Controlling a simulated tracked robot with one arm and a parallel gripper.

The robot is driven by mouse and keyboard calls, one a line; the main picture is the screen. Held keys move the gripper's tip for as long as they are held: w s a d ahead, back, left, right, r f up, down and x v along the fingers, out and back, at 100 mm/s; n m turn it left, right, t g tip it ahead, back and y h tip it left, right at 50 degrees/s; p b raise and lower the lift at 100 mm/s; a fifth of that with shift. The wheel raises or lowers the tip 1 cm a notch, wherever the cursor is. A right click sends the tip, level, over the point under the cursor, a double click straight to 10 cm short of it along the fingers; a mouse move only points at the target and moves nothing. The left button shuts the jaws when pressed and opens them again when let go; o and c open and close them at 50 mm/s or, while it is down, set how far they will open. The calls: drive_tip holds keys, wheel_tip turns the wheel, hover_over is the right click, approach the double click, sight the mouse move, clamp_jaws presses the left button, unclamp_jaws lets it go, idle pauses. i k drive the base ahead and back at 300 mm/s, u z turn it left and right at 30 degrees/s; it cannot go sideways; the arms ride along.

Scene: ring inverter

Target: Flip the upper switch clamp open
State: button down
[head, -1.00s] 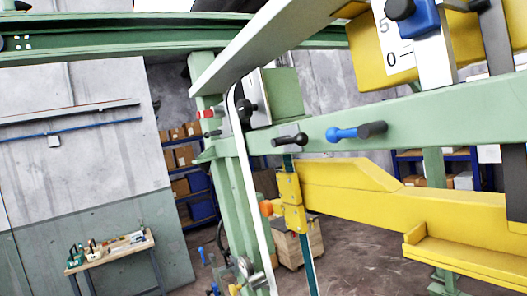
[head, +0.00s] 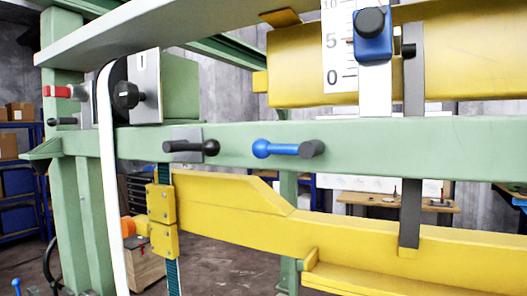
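The green machine frame (head: 400,140) crosses the view. A blue lever with a round ball end and dark tip (head: 283,149) and a black lever with a ball end (head: 188,147) lie roughly level on its beam. A red-ended handle (head: 58,91) sits above a small black handle (head: 62,121) on the left post. A blue clamp block with a black knob (head: 372,34) sits at the upper right by a white scale plate (head: 341,45). None is labelled as the upper switch clamp, so I cannot tell which it is. My gripper is not in view.
A black knob on a metal plate (head: 127,95) stands beside a white band (head: 111,190) that runs down the left. Yellow beams (head: 370,235) span the lower right. Shelves with boxes (head: 18,160) stand behind at left.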

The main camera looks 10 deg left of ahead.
sight(261, 148)
drive_tip(key=z, duration=0.8)
drive_tip(key=k, duration=1)
drive_tip(key=u, duration=0.65)
drive_tip(key=i, duration=1)
